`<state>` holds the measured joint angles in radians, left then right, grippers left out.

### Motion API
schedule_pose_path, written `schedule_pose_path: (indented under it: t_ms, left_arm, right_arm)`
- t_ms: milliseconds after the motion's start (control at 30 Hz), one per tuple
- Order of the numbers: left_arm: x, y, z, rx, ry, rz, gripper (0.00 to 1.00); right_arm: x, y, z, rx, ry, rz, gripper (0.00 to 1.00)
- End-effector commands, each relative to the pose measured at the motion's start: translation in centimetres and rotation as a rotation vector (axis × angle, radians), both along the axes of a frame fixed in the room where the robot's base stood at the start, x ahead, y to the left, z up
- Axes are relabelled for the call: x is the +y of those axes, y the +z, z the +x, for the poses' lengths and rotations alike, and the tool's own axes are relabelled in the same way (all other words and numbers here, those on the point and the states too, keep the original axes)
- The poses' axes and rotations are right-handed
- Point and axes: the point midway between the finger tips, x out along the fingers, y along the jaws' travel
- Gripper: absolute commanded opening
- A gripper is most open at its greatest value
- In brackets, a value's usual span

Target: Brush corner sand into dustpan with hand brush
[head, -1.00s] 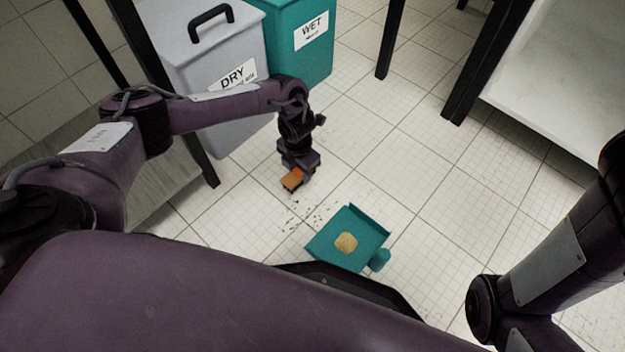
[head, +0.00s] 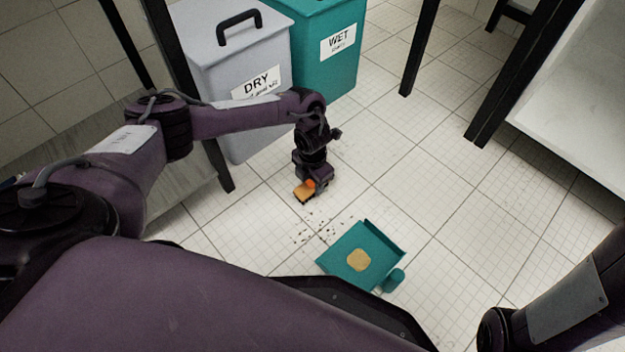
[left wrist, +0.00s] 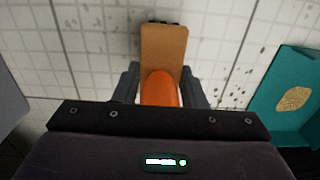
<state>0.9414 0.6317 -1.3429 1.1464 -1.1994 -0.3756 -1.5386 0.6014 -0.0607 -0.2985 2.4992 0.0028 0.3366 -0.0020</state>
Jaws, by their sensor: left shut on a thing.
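My left gripper (head: 313,181) is shut on the hand brush (head: 304,192), low over the floor near the bins. In the left wrist view the brush (left wrist: 164,50) has a tan block and an orange handle between the fingers. Dark specks of sand (head: 316,226) are scattered on the tiles between brush and dustpan. The teal dustpan (head: 345,256) lies on the floor to the lower right, with a tan sand patch (head: 359,260) in it. The dustpan also shows at the right of the left wrist view (left wrist: 281,120). My right gripper is out of view.
A grey DRY bin (head: 236,75) and a teal WET bin (head: 325,50) stand behind my left arm. Dark table legs (head: 418,48) rise at the back, and a white shelf (head: 575,110) is at the right. The tiled floor right of the dustpan is clear.

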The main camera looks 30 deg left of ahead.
Motion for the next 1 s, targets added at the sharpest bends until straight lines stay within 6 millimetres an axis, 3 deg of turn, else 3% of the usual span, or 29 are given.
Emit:
schedule_pose_path:
  t_ms: [467,1000]
  left_arm:
    - [-0.5,-0.1,-0.1,0.0,-0.001,-0.001,0.14]
    - [-5.0,0.0,-1.7,0.001,-0.002,-0.002,0.14]
  right_arm:
    - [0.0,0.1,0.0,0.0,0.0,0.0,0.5]
    - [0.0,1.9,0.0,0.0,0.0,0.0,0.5]
